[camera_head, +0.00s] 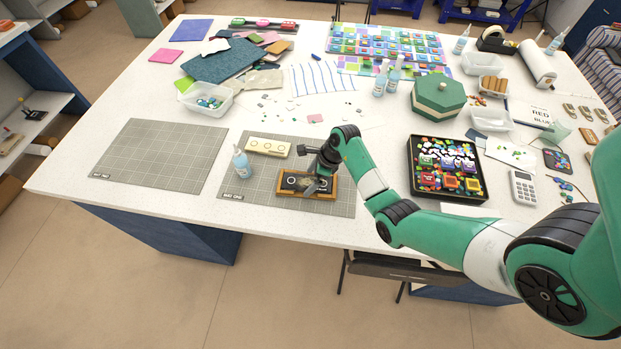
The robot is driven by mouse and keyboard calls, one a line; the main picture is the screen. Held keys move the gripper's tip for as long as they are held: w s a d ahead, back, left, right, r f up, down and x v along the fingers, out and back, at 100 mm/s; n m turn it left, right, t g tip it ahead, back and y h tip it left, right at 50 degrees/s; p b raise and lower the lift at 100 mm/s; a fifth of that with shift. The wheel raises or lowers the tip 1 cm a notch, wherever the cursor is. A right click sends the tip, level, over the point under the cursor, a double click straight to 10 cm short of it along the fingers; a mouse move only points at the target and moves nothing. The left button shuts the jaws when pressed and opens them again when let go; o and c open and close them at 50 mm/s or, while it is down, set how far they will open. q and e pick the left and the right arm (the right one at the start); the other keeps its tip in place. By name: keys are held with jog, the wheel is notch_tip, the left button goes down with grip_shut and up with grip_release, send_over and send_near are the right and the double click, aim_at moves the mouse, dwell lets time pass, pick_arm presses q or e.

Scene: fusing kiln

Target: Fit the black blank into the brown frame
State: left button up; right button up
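The brown frame (334,190) lies on the right-hand grey mat near the table's front edge. The black blank (291,180), dark with a pale ring, shows within the frame's outline. I cannot tell whether it sits flat in the frame or rests a little high. My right gripper (309,187) is right over the blank and frame, pointing down, and hides part of both. Its fingers are too small and dark to tell whether they are shut on the blank. My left gripper is not in view.
A cream block with holes (268,147) lies just behind the frame, and a glue bottle (241,163) stands to its left. A black tray of colourful pieces (412,187) is to the right. The left grey mat (160,155) is empty.

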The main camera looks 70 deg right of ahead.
jog(key=p+v, duration=0.3)
jog(key=v, duration=0.9)
jog(key=shift+p, duration=0.35)
jog(key=shift+r, duration=0.2)
